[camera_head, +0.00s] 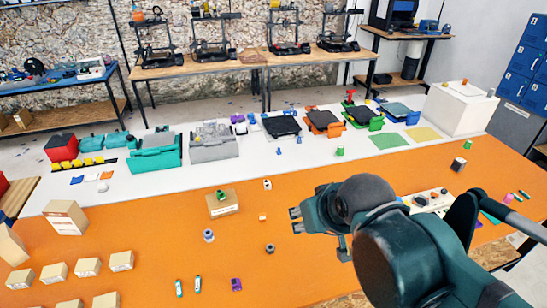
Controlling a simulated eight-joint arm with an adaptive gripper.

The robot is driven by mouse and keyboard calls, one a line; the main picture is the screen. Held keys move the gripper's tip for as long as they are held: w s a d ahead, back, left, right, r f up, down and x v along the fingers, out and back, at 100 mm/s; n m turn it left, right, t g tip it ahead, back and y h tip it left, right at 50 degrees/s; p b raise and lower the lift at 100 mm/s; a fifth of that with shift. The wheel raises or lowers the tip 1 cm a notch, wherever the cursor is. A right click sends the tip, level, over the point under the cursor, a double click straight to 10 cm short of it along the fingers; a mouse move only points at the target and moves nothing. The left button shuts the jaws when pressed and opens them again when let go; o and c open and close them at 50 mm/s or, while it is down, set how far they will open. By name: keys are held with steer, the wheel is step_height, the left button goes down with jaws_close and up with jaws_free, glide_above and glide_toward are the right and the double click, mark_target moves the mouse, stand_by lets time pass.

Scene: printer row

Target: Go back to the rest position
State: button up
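My gripper (297,220) is held above the orange table (330,270), right of the picture's middle, pointing left. Its two short fingertips show a gap between them, with nothing visible in it. My dark green arm comes in from the lower right and hides part of the table's right side. A cardboard box (222,205) with a small green item (221,195) on it stands left of the gripper, apart from it.
Small grey parts (208,236) and a purple piece (236,285) lie left of my gripper. Several cardboard boxes (88,267) stand at the lower left. A white strip of table behind holds a teal bin (155,155) and a grey bin (213,145). Printers (212,40) stand at the back.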

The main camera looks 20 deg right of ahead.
step_height(320, 180, down, 8)
steer(key=b, duration=0.7)
steer(key=shift+r, duration=0.15)
stand_by(0.8)
